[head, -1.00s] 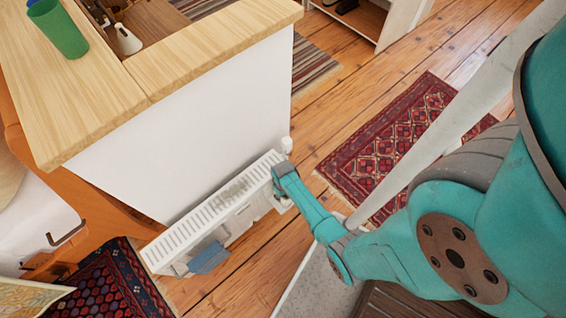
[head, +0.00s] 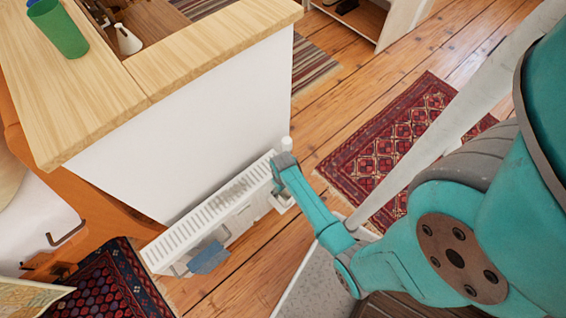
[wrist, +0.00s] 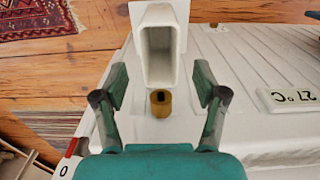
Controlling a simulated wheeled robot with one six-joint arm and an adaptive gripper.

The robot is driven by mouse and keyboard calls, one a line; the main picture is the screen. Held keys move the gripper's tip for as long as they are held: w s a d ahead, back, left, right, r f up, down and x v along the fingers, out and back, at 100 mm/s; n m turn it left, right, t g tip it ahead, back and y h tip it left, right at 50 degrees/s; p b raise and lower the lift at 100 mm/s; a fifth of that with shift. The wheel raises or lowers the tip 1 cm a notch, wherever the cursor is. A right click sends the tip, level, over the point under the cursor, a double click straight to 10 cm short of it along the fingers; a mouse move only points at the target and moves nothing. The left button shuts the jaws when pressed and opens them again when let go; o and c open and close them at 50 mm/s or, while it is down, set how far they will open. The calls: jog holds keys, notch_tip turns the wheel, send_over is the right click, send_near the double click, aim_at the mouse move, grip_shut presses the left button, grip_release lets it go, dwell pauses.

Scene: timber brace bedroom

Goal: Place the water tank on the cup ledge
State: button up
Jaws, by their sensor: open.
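A white, open-topped hollow container (wrist: 160,45), which looks like the water tank, is in the wrist view, just beyond and between my fingertips. My gripper (wrist: 160,85) is open, one finger on each side, with a gap to the container. A brass fitting (wrist: 162,103) lies between the fingers on the white radiator. In the head view my arm's end reaches down at the radiator's right end; the fingers there cannot be made out. The light wooden ledge (head: 85,95), carrying a green cup (head: 60,30), is at upper left and seems to be the cup ledge.
The white radiator (head: 205,220) stands against the white panel (head: 190,125) under the ledge. A blue cloth-like piece (head: 209,258) hangs on its front. A small white bottle (head: 128,40) stands behind the ledge. Red patterned rugs (head: 385,140) lie on the wooden floor.

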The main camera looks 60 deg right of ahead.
notch_tip(320, 180, up, 6)
jog(key=s+a+r+n+t+h, duration=0.2)
jog(key=s+a+r+t, duration=0.4)
jog(key=s+a, duration=0.5)
jog(key=s+a+r+t, duration=0.2)
jog(key=r+t, duration=0.1)
jog(key=r, duration=0.7)
jog(key=s+a+r+t+y, duration=0.1)
jog(key=s+a+r+t, duration=0.1)
jog(key=r, duration=0.8)
jog(key=s+a+r+n+t+y, duration=0.1)
jog(key=s+r+t, duration=0.3)
jog(key=r, duration=0.6)
jog(key=shift+s+a+r, duration=0.2)
jog(key=shift+a+r, duration=0.15)
jog(key=shift+a, duration=0.55)
